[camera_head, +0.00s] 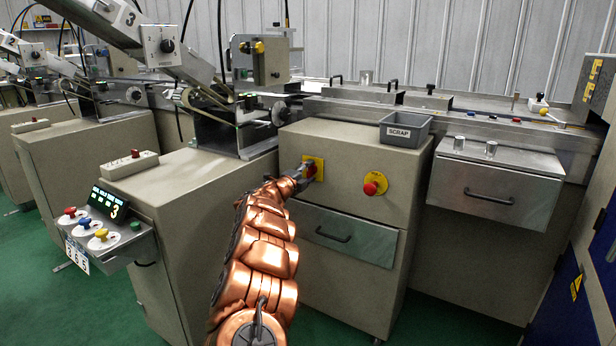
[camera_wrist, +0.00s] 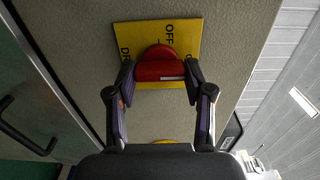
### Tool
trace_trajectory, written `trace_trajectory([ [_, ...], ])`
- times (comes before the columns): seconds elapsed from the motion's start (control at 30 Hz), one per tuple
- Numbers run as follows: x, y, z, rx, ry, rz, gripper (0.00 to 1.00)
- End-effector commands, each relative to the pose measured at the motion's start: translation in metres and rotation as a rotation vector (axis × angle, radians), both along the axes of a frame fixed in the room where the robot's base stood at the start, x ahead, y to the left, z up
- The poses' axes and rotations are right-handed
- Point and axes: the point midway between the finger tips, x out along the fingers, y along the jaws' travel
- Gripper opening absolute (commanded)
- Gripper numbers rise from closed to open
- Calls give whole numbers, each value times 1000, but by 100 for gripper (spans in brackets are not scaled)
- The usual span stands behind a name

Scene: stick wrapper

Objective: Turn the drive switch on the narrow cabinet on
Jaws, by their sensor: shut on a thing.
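The narrow cabinet (camera_head: 346,205) stands in the middle of the head view. Its drive switch is a red knob on a yellow plate (camera_head: 318,163), at the upper left of the front. In the wrist view the red knob (camera_wrist: 160,64) sits on the yellow plate (camera_wrist: 192,38), where "OFF" can be read; the other lettering is partly hidden. My gripper (camera_head: 303,178) reaches the switch from the front. In the wrist view its two fingers (camera_wrist: 159,76) are shut on the red knob, one on each side. A white mark shows on the knob.
A red emergency button (camera_head: 371,188) on a yellow disc sits right of the switch. A drawer with a black handle (camera_head: 333,236) is below. A grey SCRAP bin (camera_head: 405,128) stands on the cabinet top. A control panel (camera_head: 104,222) with coloured knobs juts out at the left.

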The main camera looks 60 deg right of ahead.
Motion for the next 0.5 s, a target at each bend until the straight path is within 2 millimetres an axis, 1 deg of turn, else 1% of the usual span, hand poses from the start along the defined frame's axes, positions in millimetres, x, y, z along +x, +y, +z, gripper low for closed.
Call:
trace_trajectory([
  [0.37,-1,0,-1,2,-6,-2,17],
  [0.4,-1,0,-1,2,-6,-2,54],
  [0.5,-1,0,-1,1,-5,-2,64],
])
